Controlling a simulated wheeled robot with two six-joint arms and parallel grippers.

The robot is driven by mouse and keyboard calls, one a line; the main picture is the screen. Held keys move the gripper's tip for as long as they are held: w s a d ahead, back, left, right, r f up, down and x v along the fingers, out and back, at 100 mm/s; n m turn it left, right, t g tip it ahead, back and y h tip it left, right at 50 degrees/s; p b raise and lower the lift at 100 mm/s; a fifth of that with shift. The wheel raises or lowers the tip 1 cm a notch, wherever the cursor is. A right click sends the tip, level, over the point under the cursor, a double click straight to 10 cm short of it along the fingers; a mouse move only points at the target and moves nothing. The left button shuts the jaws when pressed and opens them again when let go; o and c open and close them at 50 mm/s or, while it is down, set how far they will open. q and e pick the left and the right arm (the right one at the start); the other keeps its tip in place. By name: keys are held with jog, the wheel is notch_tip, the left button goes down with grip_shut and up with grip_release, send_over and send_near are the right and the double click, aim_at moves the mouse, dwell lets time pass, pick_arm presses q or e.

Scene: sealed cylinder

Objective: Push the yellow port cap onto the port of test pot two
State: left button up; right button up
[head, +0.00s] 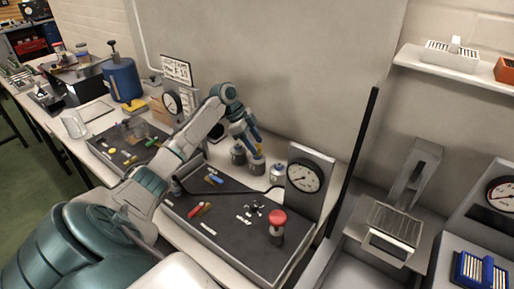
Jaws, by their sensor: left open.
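Three small grey metal pots stand in a row behind the dark tray: a left pot (238,156), a middle pot (257,166) and a right pot (277,173). I cannot read any numbers on them. My left gripper (257,148) reaches down from the left to just above the middle pot. A small yellow spot, perhaps the port cap (259,150), shows at its fingertips, by the top of the middle pot. The gripper is open, and I cannot tell whether the yellow part sits on a port. My right gripper is not in view.
The dark tray (225,238) holds a red-knobbed post (277,222) and several small coloured parts. A dial gauge (304,176) stands right of the pots. A black upright post (352,165) divides off the right station. A blue pot (122,80) stands at the far left.

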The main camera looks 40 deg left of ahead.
pick_arm(q)
jog(key=b+v, duration=0.2)
jog(key=v, duration=0.6)
jog(key=shift+a+r, duration=0.15)
jog(key=shift+r, duration=0.15)
jog(key=shift+s, duration=0.1)
